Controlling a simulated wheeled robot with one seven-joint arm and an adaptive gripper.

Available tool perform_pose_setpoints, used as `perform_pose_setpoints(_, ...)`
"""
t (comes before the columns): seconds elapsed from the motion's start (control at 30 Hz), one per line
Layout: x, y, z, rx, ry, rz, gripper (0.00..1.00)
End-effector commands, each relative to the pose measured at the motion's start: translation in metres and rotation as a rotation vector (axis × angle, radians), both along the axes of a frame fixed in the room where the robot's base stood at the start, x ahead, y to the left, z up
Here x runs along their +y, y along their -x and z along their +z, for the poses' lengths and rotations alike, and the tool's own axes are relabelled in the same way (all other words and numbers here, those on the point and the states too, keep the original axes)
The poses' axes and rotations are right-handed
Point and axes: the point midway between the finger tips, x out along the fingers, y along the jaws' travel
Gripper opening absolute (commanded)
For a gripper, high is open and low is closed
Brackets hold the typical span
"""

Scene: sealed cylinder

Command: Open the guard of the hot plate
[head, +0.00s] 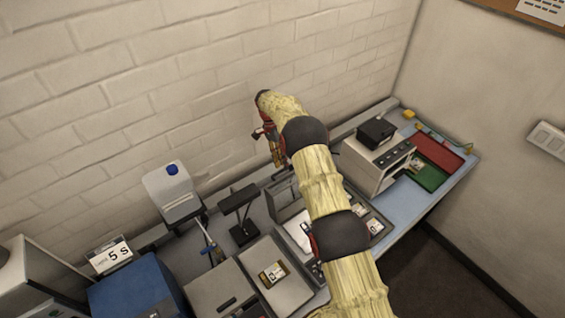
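My arm, in a pale yellow sleeve with dark joints, reaches from the bottom right up over the bench. My gripper (275,158), red and dark, hangs at its far end, close to the brick wall in the picture. It is small and seen from the side, so I cannot tell whether its fingers are open or shut. Below it stands a grey device (284,193), partly hidden by my arm. I cannot tell for sure which device is the hot plate, or how its guard stands. No contact between my gripper and a device is clear.
A blue box (135,292) and grey boxes (232,288) fill the front left. A white instrument (378,160) and red and green trays (438,155) are right. Brick wall behind.

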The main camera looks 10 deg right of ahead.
Motion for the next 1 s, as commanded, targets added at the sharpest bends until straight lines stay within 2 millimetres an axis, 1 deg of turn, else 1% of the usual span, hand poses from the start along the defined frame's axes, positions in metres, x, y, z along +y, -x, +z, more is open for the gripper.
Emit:
perform_pose_setpoints(0.13,-0.0013,0.003,-0.0072,0.0,0.0,0.0,0.28)
perform_pose_setpoints(0.4,-0.0013,0.0033,-0.0088,0.0,0.0,0.0,0.27)
perform_pose_setpoints(0.87,-0.0012,0.0032,-0.0083,-0.001,0.0,0.0,0.01)
perform_pose_setpoints(1.0,-0.0011,0.003,-0.0083,-0.001,0.0,0.0,0.0)
